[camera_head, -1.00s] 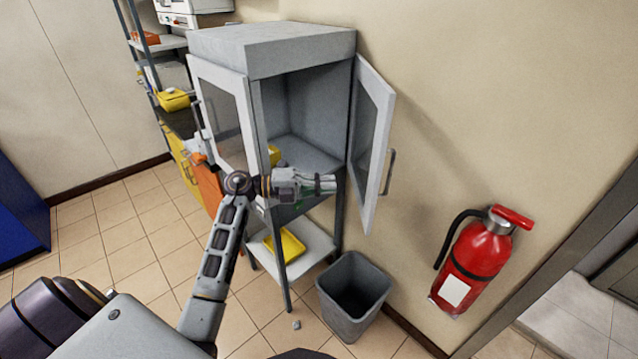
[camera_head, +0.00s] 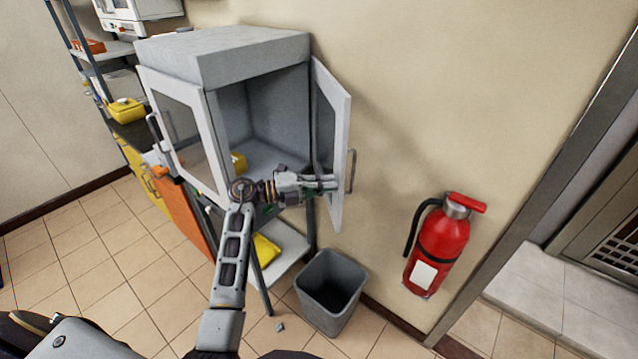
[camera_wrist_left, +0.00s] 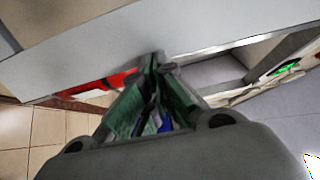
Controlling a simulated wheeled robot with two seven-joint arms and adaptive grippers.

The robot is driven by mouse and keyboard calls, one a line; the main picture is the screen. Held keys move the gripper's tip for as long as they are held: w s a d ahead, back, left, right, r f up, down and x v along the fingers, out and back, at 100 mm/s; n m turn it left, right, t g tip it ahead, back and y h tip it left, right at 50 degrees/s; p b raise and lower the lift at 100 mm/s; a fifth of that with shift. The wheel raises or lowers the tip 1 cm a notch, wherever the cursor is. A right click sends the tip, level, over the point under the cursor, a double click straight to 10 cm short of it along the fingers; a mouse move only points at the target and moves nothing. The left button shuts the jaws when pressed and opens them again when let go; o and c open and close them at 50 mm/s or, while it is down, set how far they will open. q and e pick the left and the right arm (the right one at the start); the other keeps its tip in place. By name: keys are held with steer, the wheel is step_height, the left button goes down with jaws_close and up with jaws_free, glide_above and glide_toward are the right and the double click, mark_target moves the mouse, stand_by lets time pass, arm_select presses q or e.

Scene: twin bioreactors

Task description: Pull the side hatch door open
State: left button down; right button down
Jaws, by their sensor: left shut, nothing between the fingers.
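The grey cabinet (camera_head: 225,58) has two glazed doors. The side hatch door (camera_head: 342,130) on its right stands swung well open, with a vertical bar handle (camera_head: 351,170) on its outer face. My left gripper (camera_head: 334,184) is shut and empty, with its fingertips at the inner side of that door, low down. Whether they touch it I cannot tell. In the left wrist view the shut green-sided fingers (camera_wrist_left: 157,62) point at a pale panel, probably the door. The cabinet's left door (camera_head: 190,135) stands in front of part of the interior. My right gripper is not in view.
A grey bin (camera_head: 330,290) stands on the floor below the open door. A red fire extinguisher (camera_head: 440,245) hangs on the wall to the right. A yellow tray (camera_head: 265,248) sits on the shelf under the cabinet. Shelving stands at the far left.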

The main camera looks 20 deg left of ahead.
arm_select(q)
steer(key=shift+w+d, duration=0.2)
steer(key=shift+d, duration=0.15)
steer(key=shift+d, duration=0.1)
steer(key=x, duration=1.1)
steer(key=shift+w+p, duration=0.35)
steer(key=shift+w, duration=0.05)
steer(key=shift+a, duration=0.3)
